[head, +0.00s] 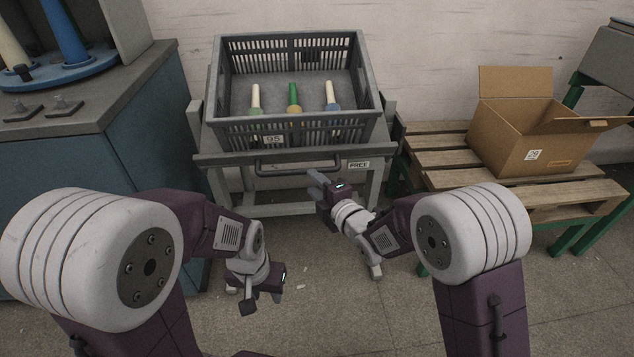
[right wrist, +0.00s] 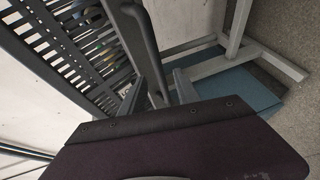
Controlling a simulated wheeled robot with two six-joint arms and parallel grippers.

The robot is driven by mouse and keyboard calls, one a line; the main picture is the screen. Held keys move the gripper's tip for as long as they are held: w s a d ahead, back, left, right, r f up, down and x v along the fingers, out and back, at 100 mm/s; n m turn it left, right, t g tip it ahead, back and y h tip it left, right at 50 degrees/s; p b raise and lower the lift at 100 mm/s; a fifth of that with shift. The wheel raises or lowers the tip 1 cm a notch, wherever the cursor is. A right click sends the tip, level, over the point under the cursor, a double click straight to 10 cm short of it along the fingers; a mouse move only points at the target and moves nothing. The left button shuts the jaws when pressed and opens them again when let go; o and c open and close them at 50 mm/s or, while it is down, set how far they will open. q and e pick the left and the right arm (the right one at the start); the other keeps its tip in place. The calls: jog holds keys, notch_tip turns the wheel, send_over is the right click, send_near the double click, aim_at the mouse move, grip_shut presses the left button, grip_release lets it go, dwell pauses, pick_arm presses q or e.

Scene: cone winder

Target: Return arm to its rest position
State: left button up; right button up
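My right gripper (head: 314,184) is in front of the grey cart (head: 230,157), close to its dark handle bar (head: 285,171). In the right wrist view its two fingers (right wrist: 159,92) stand apart, with the handle bar (right wrist: 146,45) seen between and beyond them. I cannot tell whether the bar lies between the fingers or only behind them. My left gripper (head: 262,292) hangs low at the lower left, away from the cart, pointing down. Its fingertips are too unclear to show whether it is open.
A grey crate (head: 228,75) on the cart holds several cones or tubes, including a green one (head: 293,94). A blue machine (head: 135,130) stands left. A cardboard box (head: 505,135) sits on a wooden pallet (head: 440,160) at right. Floor between my arms is mostly clear.

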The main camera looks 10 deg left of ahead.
jog(key=shift+s+d, duration=0.4)
jog(key=shift+s, duration=0.1)
jog(key=shift+w+d, duration=0.1)
